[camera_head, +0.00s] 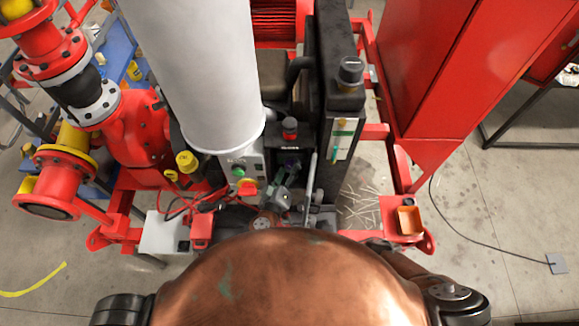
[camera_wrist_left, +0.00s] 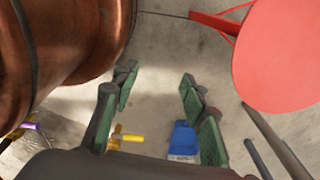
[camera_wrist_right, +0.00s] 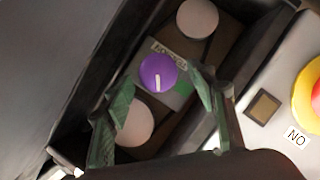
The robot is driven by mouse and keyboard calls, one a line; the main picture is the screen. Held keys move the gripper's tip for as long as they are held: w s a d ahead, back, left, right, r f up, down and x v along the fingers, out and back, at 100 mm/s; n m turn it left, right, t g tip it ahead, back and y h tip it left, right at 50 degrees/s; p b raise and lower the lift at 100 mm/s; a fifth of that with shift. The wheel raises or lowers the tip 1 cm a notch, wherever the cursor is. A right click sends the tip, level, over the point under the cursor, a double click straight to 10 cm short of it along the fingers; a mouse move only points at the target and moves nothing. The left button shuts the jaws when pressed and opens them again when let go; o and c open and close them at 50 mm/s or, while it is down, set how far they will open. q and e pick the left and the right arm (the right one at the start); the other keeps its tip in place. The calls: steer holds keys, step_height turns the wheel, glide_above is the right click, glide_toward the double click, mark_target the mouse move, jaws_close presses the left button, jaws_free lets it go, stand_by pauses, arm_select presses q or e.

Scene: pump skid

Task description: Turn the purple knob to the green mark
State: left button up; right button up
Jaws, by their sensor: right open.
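The purple knob (camera_wrist_right: 158,71) sits on a panel in a dark recess in the right wrist view, with a white pointer line toward the bottom of the picture. A green mark (camera_wrist_right: 186,88) shows on the plate to the knob's lower right. My right gripper (camera_wrist_right: 160,86) is open, its green-padded fingers reaching toward the knob on either side; contact cannot be told. In the head view the right gripper (camera_head: 284,182) is just in front of the small, dark purple knob (camera_head: 291,161). My left gripper (camera_wrist_left: 158,76) is open and empty over the floor.
Pale round knobs lie above (camera_wrist_right: 198,18) and below (camera_wrist_right: 135,125) the purple one. Dark recess walls stand close on both sides. A white cylinder (camera_head: 195,70) rises behind.

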steer(key=shift+w+d, duration=0.1)
steer(key=shift+w, duration=0.15)
steer(key=shift+f, duration=0.1)
steer(key=c, duration=1.2)
arm_select(q)
steer(key=shift+w+r, duration=0.1)
steer(key=shift+w, duration=0.6)
arm_select(e)
steer(key=shift+o, duration=0.2)
